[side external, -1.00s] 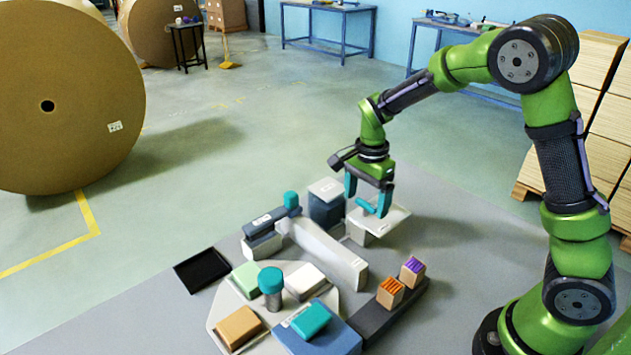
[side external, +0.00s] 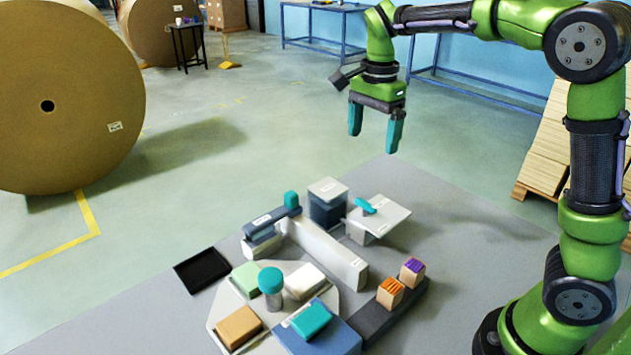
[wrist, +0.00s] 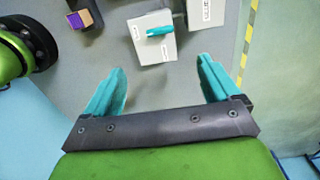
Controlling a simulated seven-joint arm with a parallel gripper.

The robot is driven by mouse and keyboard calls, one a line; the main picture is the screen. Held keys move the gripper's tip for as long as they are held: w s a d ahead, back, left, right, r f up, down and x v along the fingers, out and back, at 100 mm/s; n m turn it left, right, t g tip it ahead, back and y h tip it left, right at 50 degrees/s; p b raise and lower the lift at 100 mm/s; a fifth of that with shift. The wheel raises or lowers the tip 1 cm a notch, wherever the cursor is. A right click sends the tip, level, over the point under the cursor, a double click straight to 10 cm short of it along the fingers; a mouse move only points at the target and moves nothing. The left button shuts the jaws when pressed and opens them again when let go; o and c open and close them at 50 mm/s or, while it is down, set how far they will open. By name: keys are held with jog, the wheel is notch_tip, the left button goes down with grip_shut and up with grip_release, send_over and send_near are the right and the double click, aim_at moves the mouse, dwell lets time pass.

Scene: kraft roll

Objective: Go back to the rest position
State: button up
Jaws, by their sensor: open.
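My gripper (side external: 375,140) is open and empty, raised well above the grey table, with its teal fingers pointing down. In the wrist view, my gripper's fingers (wrist: 160,78) stand wide apart with nothing between them. A small teal piece (side external: 366,206) lies on top of the white-topped stand (side external: 393,220), below my gripper and apart from it. The teal piece also shows in the wrist view (wrist: 160,31), on the labelled stand (wrist: 151,51).
Several blocks, a long white divider (side external: 325,252), a teal-capped cylinder (side external: 271,285) and a black tray (side external: 202,269) occupy the table. Two striped blocks, orange (side external: 391,292) and purple (side external: 412,271), sit on a dark base. The air around my gripper is clear.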

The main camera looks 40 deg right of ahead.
jog(key=shift+r, duration=0.5)
jog(key=s+a+n+t+y, duration=0.1)
jog(key=s+a+n+t, duration=0.2)
jog(key=s+n, duration=0.4)
jog(key=s+a+f+n+t+y, duration=0.1)
jog(key=s+a+n+t, duration=0.2)
jog(key=s+n, duration=0.4)
jog(key=s+t, duration=0.1)
jog(key=s, duration=0.2)
jog(key=shift+a, duration=0.4)
